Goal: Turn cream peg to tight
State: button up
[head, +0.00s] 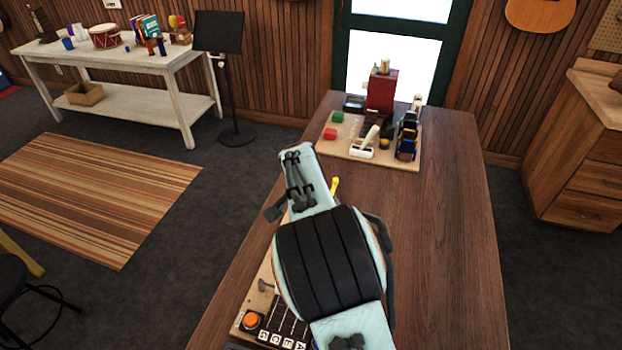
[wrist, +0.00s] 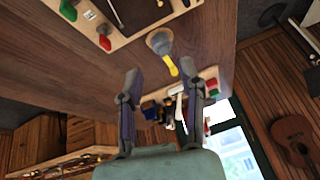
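My gripper (wrist: 162,80) shows in the wrist view with its two fingers spread wide and nothing between them. In the head view my arm hides its fingertips. A small dull tan peg (head: 265,286) stands on the near wooden board (head: 258,302), left of my arm; I cannot tell whether it is the cream peg. My arm covers much of this board. The wrist view shows part of a board with a red knob (wrist: 105,43) and a green knob (wrist: 68,10). No mark for tight is readable.
A yellow-handled grey tool (wrist: 172,65) lies just beyond my fingertips; its yellow end (head: 334,187) shows beside my arm. The table's right side (head: 440,260) is clear.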

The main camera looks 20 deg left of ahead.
jog(key=s+a+f+n, duration=0.2)
jog(key=s+a+f, duration=0.4)
jog(key=f, duration=0.2)
jog(key=shift+g, duration=0.4)
jog(key=x, duration=0.6)
jog(key=shift+w, duration=0.3)
grip_shut()
